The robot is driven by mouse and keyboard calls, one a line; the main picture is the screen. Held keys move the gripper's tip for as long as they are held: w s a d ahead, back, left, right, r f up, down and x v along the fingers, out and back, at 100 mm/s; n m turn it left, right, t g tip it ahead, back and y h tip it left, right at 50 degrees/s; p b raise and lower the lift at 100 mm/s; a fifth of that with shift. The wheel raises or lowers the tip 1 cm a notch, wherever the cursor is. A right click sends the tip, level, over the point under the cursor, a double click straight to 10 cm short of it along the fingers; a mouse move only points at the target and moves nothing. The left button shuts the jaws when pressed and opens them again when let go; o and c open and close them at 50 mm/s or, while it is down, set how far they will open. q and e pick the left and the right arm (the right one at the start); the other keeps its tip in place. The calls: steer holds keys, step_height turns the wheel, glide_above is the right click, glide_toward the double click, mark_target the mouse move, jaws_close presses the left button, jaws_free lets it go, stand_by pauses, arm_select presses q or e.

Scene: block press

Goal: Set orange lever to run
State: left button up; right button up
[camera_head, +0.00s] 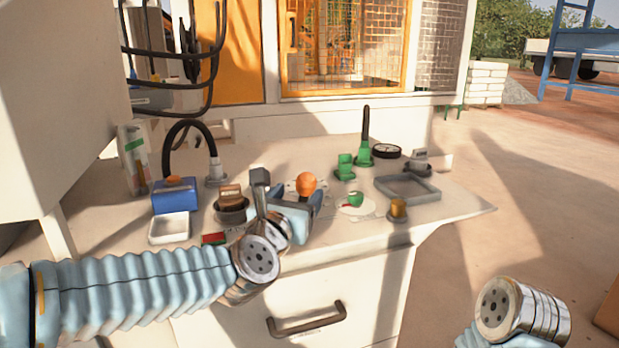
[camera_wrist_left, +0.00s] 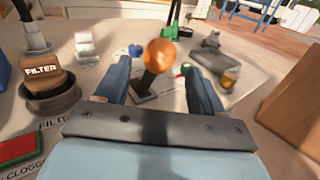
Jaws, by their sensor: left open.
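The orange lever (camera_head: 306,184) stands up from the white console top, with a round orange knob at its end. In the left wrist view the orange knob (camera_wrist_left: 159,55) sits on a dark stem, between and just beyond my two blue fingers. My left gripper (camera_head: 293,205) is open around the lever; its fingers (camera_wrist_left: 160,88) stand apart on each side, and I see no contact. The lever's base is partly hidden by the gripper in the head view. Only part of my right arm shows at the lower right; its gripper is out of frame.
A brown FILTER block (camera_wrist_left: 41,72) in a dark holder stands left of the gripper. A green lever (camera_head: 363,152), green knob (camera_head: 355,199), amber button (camera_head: 398,208) and grey tray (camera_head: 430,190) lie to the right. A blue box (camera_head: 174,195) and white tray (camera_head: 169,229) are left.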

mark_target(309, 180)
arm_select(q)
steer(key=p+x, duration=0.1)
steer(key=x, duration=0.7)
jaws_close()
